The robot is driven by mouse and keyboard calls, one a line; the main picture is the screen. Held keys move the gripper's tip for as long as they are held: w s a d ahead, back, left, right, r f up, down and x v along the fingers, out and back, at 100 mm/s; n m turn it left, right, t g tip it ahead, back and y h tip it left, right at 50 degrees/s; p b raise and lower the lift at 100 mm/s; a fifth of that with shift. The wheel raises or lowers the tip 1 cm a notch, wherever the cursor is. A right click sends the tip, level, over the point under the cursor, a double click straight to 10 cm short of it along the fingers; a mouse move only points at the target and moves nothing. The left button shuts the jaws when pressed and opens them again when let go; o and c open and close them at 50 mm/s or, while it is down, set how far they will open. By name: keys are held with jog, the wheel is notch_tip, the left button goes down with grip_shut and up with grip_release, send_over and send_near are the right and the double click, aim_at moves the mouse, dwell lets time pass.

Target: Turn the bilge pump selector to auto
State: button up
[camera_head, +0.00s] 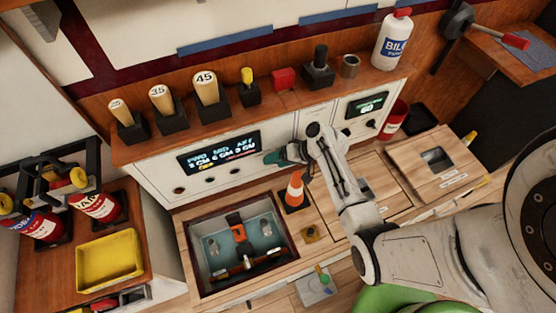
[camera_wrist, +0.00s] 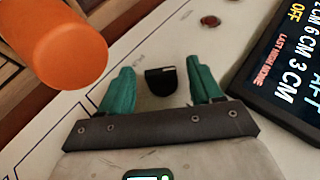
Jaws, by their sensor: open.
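In the wrist view a small black knob (camera_wrist: 161,83) with a pale mark stands on the white panel, and its label is not readable. My gripper (camera_wrist: 163,73) has its two green fingers open, one on each side of this knob. They show a gap to it and are not closed on it. In the head view my gripper (camera_head: 275,157) is at the white panel, just right of the lit display (camera_head: 218,153), and hides the knob. The display also shows in the wrist view (camera_wrist: 285,65), with "OFF" in yellow at its edge.
A second display (camera_head: 367,104) is further right.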

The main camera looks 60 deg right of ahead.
jog(key=shift+c, duration=0.4)
jog(key=c, duration=1)
jog(key=shift+o, duration=0.2)
jog(key=shift+f+b, duration=0.15)
jog(key=shift+b, duration=0.25)
jog(key=m+t+y+b, duration=0.1)
jog(key=t+b, duration=0.1)
jog(key=b, duration=0.1)
jog(key=f+t+y+b, duration=0.1)
jog(key=t+y+b, duration=0.1)
jog(key=b, duration=0.1)
jog(key=m+t+y+b, duration=0.1)
jog(key=t+y+b, duration=0.1)
jog(key=b, duration=0.2)
jog(key=shift+s+d+f+m, duration=0.15)
jog(key=shift+s+d+m, duration=0.05)
jog(key=shift+m, duration=0.1)
jog(key=shift+y, duration=0.3)
